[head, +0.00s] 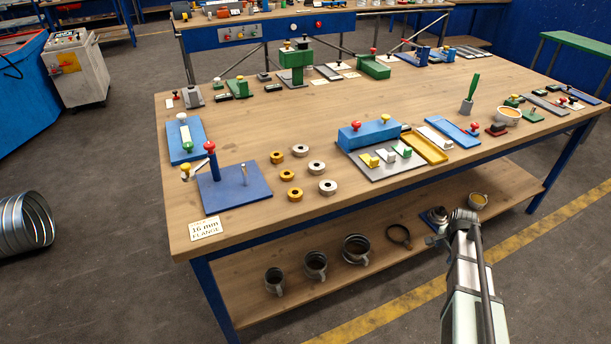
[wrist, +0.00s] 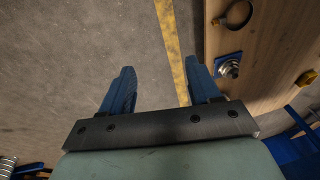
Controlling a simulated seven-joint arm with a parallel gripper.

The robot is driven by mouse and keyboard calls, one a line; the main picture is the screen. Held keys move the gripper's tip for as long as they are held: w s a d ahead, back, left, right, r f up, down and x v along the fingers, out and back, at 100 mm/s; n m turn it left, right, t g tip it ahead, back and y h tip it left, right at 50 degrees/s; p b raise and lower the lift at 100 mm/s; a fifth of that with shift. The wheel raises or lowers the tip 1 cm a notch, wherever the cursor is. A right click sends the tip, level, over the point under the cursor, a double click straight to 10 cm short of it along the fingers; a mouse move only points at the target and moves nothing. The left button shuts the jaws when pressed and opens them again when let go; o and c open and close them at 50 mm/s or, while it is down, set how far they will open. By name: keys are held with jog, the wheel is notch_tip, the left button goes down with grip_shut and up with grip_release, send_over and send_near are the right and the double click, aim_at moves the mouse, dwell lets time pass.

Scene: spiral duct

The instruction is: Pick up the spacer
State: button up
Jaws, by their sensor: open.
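Several ring-shaped pieces that look like spacers lie flat on the wooden bench (head: 240,120), left of its middle. The yellow rings (head: 290,175) form a left row and the silver rings (head: 316,167) a right row. Which one is the spacer I cannot tell. A blue plate (head: 235,188) with a blue post and a thin metal pin stands just left of them. My gripper (wrist: 160,84) is open and empty, over the floor beside the lower shelf, away from the rings. No ring from the bench top shows in the wrist view.
A card (head: 206,229) reading "16 mm FLANGE" lies at the bench's front left. A grey plate with a blue block (head: 368,134) stands right of the rings. The lower shelf (head: 240,272) holds clamps, cups and a blue fitting (wrist: 229,68).

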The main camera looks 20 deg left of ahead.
jog(key=w+a+r+m+t, duration=0.1)
jog(key=w+r+m+t, duration=0.1)
jog(key=w+r, duration=0.75)
jog(key=w+a+r+m+t, duration=0.1)
jog(key=w+r, duration=0.3)
jog(key=r, duration=1)
jog(key=w+a+r+m+t, duration=0.1)
jog(key=w+r+m+t, duration=0.1)
jog(key=w+r, duration=0.65)
notch_tip(320, 180, up, 5)
jog(key=n+g, duration=0.8)
jog(key=n, duration=0.1)
send_over(287, 170)
jog(key=s, duration=0.2)
jog(key=f, duration=0.8)
jog(key=shift+w+d, duration=0.15)
jog(key=shift+d, duration=0.25)
jog(key=shift+d+f, duration=0.15)
jog(key=shift+f, duration=2.45)
